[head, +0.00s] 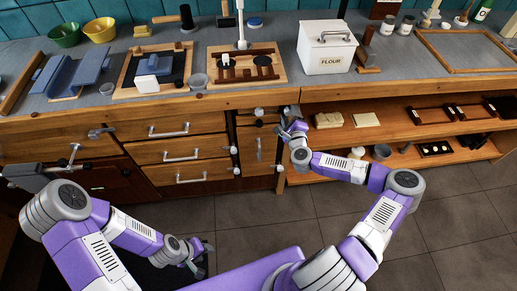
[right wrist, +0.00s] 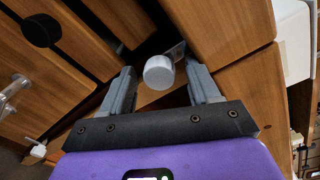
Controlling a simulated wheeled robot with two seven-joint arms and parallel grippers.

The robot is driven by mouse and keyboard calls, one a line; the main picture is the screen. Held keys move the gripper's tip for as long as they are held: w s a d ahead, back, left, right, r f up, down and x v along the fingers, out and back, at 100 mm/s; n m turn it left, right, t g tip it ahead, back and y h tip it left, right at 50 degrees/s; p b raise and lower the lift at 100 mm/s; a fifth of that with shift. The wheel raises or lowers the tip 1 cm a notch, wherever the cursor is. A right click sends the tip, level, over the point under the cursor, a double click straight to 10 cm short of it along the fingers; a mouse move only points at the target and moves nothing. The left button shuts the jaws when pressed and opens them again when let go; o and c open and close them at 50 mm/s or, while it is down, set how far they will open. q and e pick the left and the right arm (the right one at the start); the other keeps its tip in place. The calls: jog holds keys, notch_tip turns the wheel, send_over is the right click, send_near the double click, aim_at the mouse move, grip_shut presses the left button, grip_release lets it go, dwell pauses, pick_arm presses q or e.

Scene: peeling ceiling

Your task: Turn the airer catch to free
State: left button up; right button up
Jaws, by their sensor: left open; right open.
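In the right wrist view, a pale round knob (right wrist: 159,72) on a small metal plate sits between the two fingers of my right gripper (right wrist: 161,82). It stands out near the edge of the wooden cabinet front. I take it for the airer catch, but no label shows. My right gripper is open around it; contact cannot be told. In the head view, my right gripper (head: 287,124) is at the cabinet's edge, left of the open shelves, and largely covers the knob. My left gripper (head: 198,262) is open and empty, low over the floor, well away from the cabinet.
Drawers with bar handles (head: 170,130) lie left of my right gripper. A small door handle (head: 258,148) and a drawer knob (head: 258,112) are close by. Open shelves (head: 400,126) are to the right. The worktop above holds a flour tin (head: 326,48) and boards. The floor is clear.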

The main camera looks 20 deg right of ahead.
jog(key=n, duration=0.9)
jog(key=shift+n+h+p, duration=0.3)
jog(key=shift+n+h, duration=0.1)
jog(key=n, duration=0.3)
jog(key=shift+n+b, duration=0.3)
jog(key=shift+n, duration=0.1)
jog(key=n+b, duration=0.1)
jog(key=n, duration=0.2)
jog(key=shift+f+n+b, duration=0.15)
jog(key=shift+n+b, duration=0.15)
jog(key=shift+b, duration=0.05)
jog(key=p+v, duration=0.2)
jog(key=v, duration=0.6)
jog(key=a+f+n+g+y, duration=0.1)
jog(key=a+f+n+y, duration=0.2)
jog(key=a, duration=0.4)
jog(key=a+f+n+g+y, duration=0.1)
jog(key=a+f+y, duration=0.25)
jog(key=a, duration=0.35)
jog(key=s+a+f+n+g+y+p, duration=0.1)
jog(key=s+a+f+g+y, duration=0.3)
jog(key=a, duration=0.7)
jog(key=shift+s+f+n+g+y, duration=0.35)
jog(key=shift+s+f+n+g, duration=0.7)
jog(key=shift+s, duration=1.25)
